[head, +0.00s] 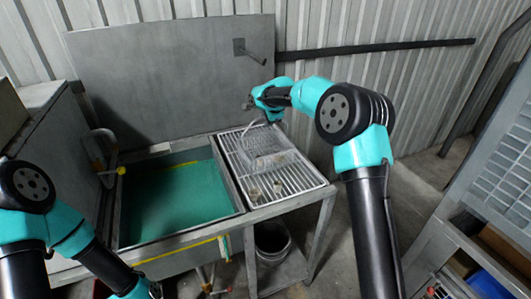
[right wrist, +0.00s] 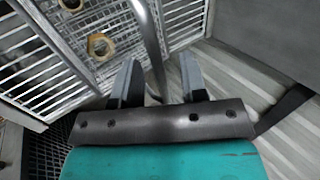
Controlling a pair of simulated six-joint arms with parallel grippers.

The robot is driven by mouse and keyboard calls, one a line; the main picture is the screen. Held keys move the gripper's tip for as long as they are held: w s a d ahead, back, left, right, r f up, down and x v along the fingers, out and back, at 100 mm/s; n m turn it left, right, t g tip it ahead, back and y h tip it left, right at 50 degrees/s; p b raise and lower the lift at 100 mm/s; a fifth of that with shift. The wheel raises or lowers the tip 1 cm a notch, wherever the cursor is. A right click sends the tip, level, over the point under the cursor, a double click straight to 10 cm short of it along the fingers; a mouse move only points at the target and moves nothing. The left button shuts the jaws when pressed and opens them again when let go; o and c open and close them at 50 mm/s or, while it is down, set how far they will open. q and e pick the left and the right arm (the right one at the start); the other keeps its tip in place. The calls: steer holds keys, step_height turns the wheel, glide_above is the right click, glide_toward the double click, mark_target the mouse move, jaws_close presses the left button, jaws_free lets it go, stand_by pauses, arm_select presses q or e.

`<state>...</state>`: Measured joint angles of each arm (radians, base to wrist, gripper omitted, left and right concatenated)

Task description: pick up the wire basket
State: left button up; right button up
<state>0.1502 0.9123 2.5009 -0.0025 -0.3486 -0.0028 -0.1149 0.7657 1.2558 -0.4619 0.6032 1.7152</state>
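The wire basket (head: 262,152) is a pale mesh basket on the slatted rack beside the green-bottomed basin. Its thin handle rises toward my right gripper (head: 248,104). In the right wrist view, a grey bar that looks like the handle (right wrist: 150,42) passes between the two fingers of my right gripper (right wrist: 161,80). The fingers are apart, with a gap visible on each side of the bar.
The slatted rack (head: 308,184) adjoins the basin (head: 175,200). Small brownish rings lie near the basket; one brass ring (right wrist: 101,46) shows clearly in the wrist view. A raised grey lid (head: 165,75) stands behind. A bucket (head: 272,240) sits below, and shelving (head: 490,190) stands right.

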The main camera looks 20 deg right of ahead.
steer(key=shift+w+f, duration=0.15)
steer(key=shift+f, duration=0.1)
steer(key=shift+c, duration=0.3)
jaws_close()
stand_by(0.9)
steer(key=shift+r, duration=0.15)
stand_by(0.3)
